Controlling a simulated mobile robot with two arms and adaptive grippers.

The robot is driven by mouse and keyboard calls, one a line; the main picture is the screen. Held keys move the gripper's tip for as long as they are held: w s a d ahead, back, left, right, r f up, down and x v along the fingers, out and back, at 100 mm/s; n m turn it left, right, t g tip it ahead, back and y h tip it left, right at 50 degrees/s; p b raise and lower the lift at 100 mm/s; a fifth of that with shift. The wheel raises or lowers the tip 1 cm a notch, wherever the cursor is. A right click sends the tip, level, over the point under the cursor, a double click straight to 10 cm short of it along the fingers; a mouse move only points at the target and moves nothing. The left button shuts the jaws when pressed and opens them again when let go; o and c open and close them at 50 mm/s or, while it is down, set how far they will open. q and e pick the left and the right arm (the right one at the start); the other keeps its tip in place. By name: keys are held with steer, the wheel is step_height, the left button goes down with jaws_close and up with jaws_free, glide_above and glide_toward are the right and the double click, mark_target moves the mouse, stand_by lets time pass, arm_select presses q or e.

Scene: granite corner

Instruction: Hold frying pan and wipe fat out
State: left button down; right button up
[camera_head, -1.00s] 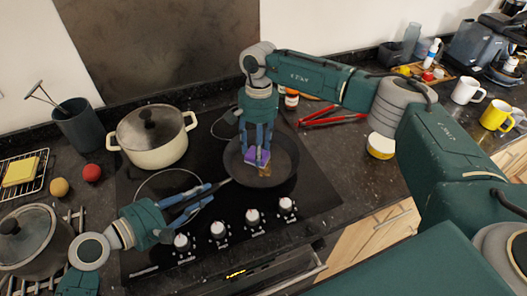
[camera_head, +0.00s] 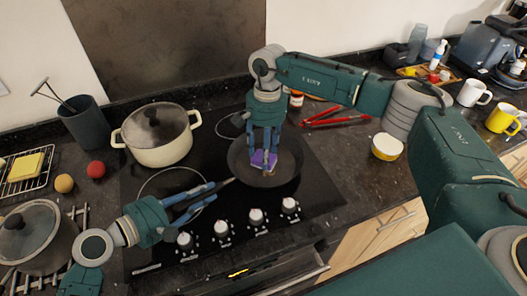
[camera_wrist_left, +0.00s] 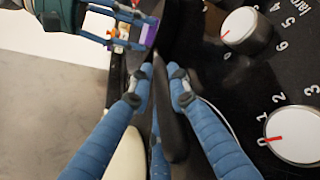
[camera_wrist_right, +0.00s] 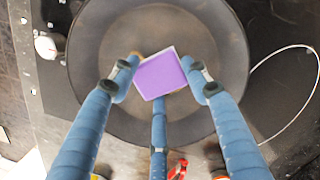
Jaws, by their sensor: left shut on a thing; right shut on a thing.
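A black frying pan (camera_head: 287,165) sits on the dark hob, its handle pointing left toward the front. My left gripper (camera_head: 222,186) is shut on the pan's handle, and the dark handle (camera_wrist_left: 172,120) shows between its fingers in the left wrist view. My right gripper (camera_head: 264,156) points down into the pan, shut on a purple sponge (camera_head: 262,160). In the right wrist view the sponge (camera_wrist_right: 161,74) lies between the fingertips, over the pan floor (camera_wrist_right: 200,35). I cannot tell whether fat is left in the pan.
A cream pot (camera_head: 158,136) with a lid stands behind left on the hob, and a grey pot (camera_head: 38,237) at the far left. Knobs (camera_head: 256,217) line the hob's front. Red tongs (camera_head: 335,116) and a yellow-white tub (camera_head: 386,146) lie right of the pan.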

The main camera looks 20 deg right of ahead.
arm_select(q)
steer(key=shift+s+a+f, duration=0.1)
steer(key=shift+f, duration=0.25)
arm_select(e)
steer(key=shift+s+d, duration=0.5)
steer(key=shift+s, duration=0.4)
steer(key=shift+s+d+r, duration=0.1)
steer(key=shift+s, duration=0.15)
steer(key=shift+r, duration=4)
steer(key=shift+w+d+f, duration=0.1)
steer(key=shift+w+f, duration=0.05)
